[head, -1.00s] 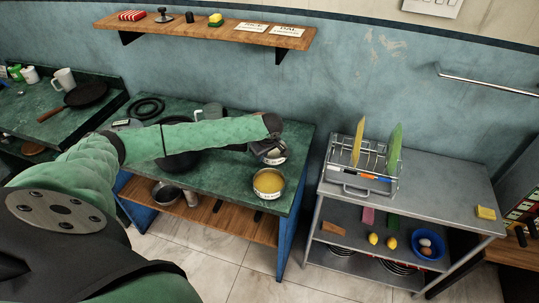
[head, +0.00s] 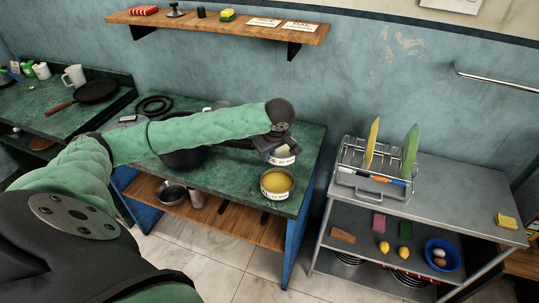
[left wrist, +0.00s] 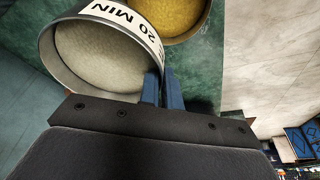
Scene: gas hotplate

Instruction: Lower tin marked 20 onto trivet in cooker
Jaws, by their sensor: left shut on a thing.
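The tin marked 20 MIN (left wrist: 98,62) has pale contents and a white label; in the head view it shows (head: 284,158) at the right end of the green counter. My left gripper (left wrist: 163,92) is shut on its wall, with the fingers at the rim. Whether the tin touches the counter I cannot tell. A dark pot (head: 184,158), likely the cooker, stands left of it, largely hidden by my left arm. The trivet is not visible. My right gripper is not in view.
A second tin with yellow contents (head: 277,184) stands close in front, also in the left wrist view (left wrist: 182,14). Black rings (head: 155,106) lie at the counter's back left. A steel rack table (head: 460,190) stands to the right. A wooden shelf (head: 225,24) hangs above.

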